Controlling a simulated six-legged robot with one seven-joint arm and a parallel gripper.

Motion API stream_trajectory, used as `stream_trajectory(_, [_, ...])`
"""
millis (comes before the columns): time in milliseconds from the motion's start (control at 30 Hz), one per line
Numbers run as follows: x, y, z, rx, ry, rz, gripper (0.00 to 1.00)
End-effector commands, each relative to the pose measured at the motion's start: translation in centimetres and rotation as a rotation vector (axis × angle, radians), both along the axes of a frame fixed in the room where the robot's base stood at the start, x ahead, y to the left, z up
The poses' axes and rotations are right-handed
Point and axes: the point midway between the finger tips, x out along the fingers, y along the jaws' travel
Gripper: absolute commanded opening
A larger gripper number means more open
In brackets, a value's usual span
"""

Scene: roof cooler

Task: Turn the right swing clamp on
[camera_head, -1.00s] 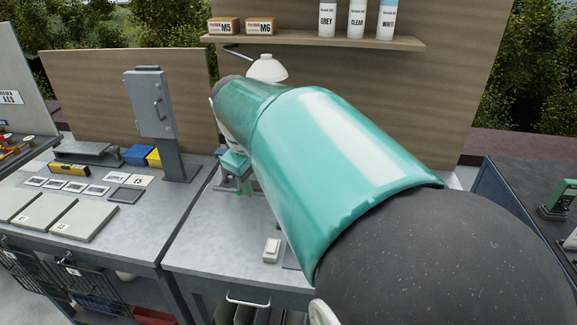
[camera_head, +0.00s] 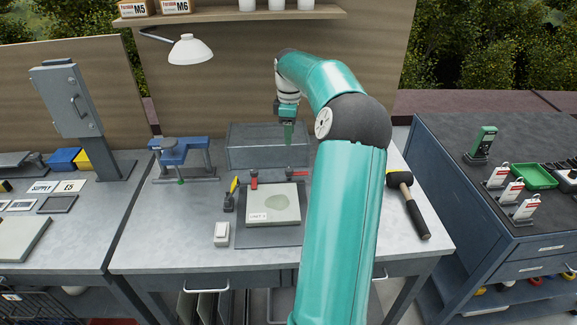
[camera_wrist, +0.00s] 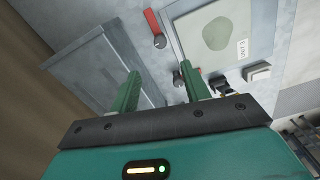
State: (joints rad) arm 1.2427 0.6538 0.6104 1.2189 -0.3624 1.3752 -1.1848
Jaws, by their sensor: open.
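The right swing clamp (camera_head: 297,174) stands at the back edge of the panel marked UNIT (camera_head: 262,209). Its red lever points right, away from the panel's middle. In the wrist view, the right clamp's red lever (camera_wrist: 153,22) and dark knob show above my fingers. My gripper (camera_head: 288,132) points down in front of the grey box, above and behind the clamps. Its green fingers (camera_wrist: 161,80) are apart with nothing between them.
A grey box (camera_head: 245,150) stands behind the panel. A blue vise (camera_head: 182,153) and a yellow-handled tool (camera_head: 231,195) are left of it, with a white switch (camera_head: 222,234) in front. A mallet (camera_head: 408,203) lies right. A lamp (camera_head: 190,50) hangs at upper left.

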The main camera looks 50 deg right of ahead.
Motion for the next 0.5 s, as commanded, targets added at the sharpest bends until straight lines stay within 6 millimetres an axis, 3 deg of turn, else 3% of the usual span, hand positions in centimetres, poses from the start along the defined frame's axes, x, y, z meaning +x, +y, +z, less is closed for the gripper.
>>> stream_trajectory(167, [0.0, 0.1, -2.1, 0.002, 0.002, 0.003, 0.47])
stream_trajectory(500, [0.0, 0.2, -8.8, 0.003, 0.002, 0.001, 0.47])
